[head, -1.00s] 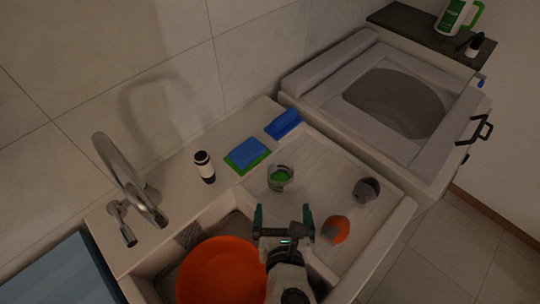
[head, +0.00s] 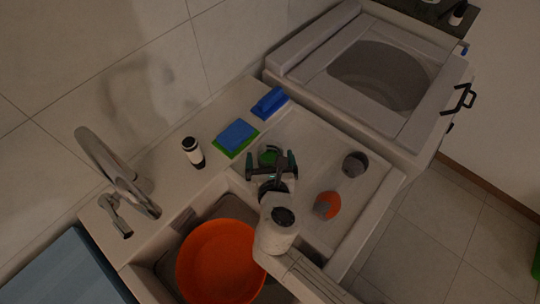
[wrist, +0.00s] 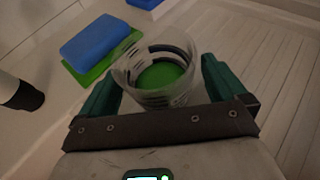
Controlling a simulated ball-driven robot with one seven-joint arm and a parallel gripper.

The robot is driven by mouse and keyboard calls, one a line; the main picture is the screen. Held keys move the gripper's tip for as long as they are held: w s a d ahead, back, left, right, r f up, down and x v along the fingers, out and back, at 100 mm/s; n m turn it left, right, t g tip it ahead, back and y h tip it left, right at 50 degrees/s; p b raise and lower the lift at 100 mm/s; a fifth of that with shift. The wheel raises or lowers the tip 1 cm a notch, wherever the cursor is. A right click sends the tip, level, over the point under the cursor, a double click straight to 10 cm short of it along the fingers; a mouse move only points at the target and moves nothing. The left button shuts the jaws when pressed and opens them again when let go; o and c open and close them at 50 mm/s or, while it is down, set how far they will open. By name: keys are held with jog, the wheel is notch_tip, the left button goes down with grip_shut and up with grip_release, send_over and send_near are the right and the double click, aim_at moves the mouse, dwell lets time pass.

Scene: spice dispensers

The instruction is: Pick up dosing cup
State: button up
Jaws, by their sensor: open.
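The dosing cup (wrist: 158,72) is a clear cup with dark markings and a green bottom, standing on the ribbed drainboard of the sink. In the head view the cup (head: 268,156) is partly hidden by my gripper (head: 272,163). My gripper is open, with its green fingers pointing at the cup. In the wrist view the cup shows between the two fingers of the gripper (wrist: 160,85), near its dark front bar. I cannot tell whether any finger touches it.
Blue sponge (head: 236,135) on a green one and blue block (head: 269,103) lie left of and behind the cup. White-and-black bottle (head: 193,152), grey cup (head: 355,164) and orange-grey item (head: 327,205) stand around. Orange bowl (head: 219,262) sits in the basin; faucet (head: 115,170) is left.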

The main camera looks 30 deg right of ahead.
aim_at(270, 146)
jog(key=shift+w+d+f, duration=0.1)
jog(key=shift+w+d, duration=0.05)
jog(key=shift+w, duration=0.1)
jog(key=shift+c, duration=0.3)
jog(key=c, duration=1.1)
jog(key=shift+r+p, duration=0.35)
jog(key=shift+r, duration=1.15)
jog(key=shift+s+r, duration=0.25)
jog(key=shift+r, duration=0.05)
jog(key=s+d+r, duration=0.3)
jog(key=s+r, duration=0.6)
jog(key=s, duration=0.4)
jog(key=shift+d+r, duration=0.2)
jog(key=shift+d, duration=0.05)
